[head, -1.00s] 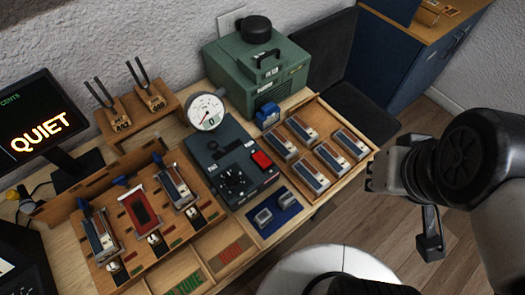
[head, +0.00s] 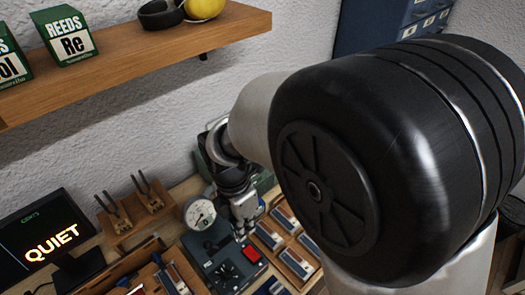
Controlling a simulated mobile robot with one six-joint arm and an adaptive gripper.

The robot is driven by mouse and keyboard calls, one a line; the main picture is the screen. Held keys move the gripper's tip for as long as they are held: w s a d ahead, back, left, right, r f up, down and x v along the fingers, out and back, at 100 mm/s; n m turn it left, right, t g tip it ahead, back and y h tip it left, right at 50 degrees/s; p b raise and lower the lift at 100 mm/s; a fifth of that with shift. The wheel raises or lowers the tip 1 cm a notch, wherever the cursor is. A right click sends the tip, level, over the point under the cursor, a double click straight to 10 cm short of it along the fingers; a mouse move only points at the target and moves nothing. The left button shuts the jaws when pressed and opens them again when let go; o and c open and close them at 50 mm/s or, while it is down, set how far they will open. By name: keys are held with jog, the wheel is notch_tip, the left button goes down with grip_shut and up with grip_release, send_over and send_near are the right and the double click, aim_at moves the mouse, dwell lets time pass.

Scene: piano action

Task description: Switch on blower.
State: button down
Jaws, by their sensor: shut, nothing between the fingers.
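Whether the switch is on or off is too small to tell. A round white gauge (head: 200,214) stands at the box's back left. My gripper (head: 242,234) points down, shut and empty, over the back right of the box, just behind the red switch in the picture. I cannot tell whether it touches anything. The green machine (head: 265,183) behind is mostly hidden by my arm.
A tray of reed blocks (head: 297,263) lies right of the box. Tuning forks in a wooden stand (head: 125,222) and a screen reading QUIET (head: 45,240) are at left. A wooden shelf (head: 130,65) with green boxes hangs above. My arm covers much of the right side.

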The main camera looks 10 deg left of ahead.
aim_at(253, 261)
jog(key=shift+f, duration=0.15)
jog(key=f+b, duration=0.1)
jog(key=f, duration=0.3)
jog(key=d+f+b, duration=0.1)
jog(key=f+b, duration=0.1)
jog(key=f, duration=0.3)
jog(key=s+f+b, duration=0.1)
jog(key=f, duration=0.3)
jog(key=shift+d+f, duration=0.2)
jog(key=shift+f, duration=0.15)
jog(key=shift+s+d+f, duration=0.15)
jog(key=shift+s+f, duration=0.05)
jog(key=shift+f, duration=0.2)
jog(key=shift+w, duration=0.1)
jog(key=shift+w+a+r, duration=0.3)
jog(key=shift+w+a, duration=0.15)
jog(key=shift+a, duration=0.15)
jog(key=shift+r, duration=0.1)
